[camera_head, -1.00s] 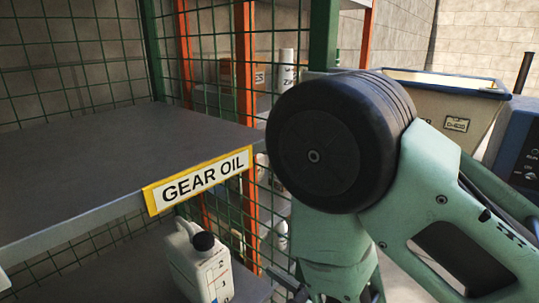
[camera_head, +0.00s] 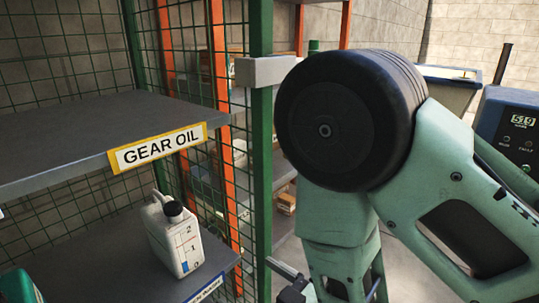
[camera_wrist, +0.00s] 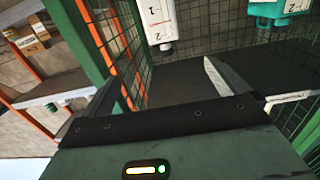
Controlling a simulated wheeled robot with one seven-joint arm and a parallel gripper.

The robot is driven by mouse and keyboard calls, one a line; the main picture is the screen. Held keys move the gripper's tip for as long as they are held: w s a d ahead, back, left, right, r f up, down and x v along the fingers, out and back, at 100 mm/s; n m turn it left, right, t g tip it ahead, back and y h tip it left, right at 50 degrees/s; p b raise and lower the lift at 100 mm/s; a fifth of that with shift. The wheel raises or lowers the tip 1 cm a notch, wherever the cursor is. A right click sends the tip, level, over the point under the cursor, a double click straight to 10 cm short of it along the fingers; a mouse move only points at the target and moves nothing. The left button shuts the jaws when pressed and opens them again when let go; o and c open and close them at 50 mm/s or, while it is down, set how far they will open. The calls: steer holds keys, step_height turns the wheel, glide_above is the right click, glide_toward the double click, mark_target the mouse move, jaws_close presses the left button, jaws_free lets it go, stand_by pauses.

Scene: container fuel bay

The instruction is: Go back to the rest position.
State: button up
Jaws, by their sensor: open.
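My gripper (camera_wrist: 150,65) shows in the wrist view with its two dark fingers spread apart and nothing between them. In the head view, part of it (camera_head: 290,283) shows at the bottom centre, and my arm links hide much of the right half. A white jug with a black cap (camera_head: 175,238) stands upright on the lower shelf, left of my gripper and apart from it. It seems to show in the wrist view as a white jug (camera_wrist: 158,22) at the top, beyond the fingers.
The upper grey shelf (camera_head: 70,135) carries a "GEAR OIL" label (camera_head: 157,147). A green post (camera_head: 261,130) and mesh close the rack's side, near my arm. A teal container (camera_head: 20,287) is at the lower left. A blue panel with a display (camera_head: 510,130) stands at the right.

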steer(key=s+d+r+m+g+h, duration=0.1)
steer(key=s+d+r+g+h, duration=0.3)
steer(key=s+d+g+h, duration=0.3)
steer(key=s+d+r+m+g+h, duration=0.1)
steer(key=s+d+r+g+h, duration=0.35)
steer(key=d, duration=0.55)
step_height(320, 180, up, 23)
steer(key=h+p, duration=0.1)
steer(key=p, duration=2.2)
steer(key=shift+s+a+r, duration=0.2)
steer(key=shift+s, duration=0.15)
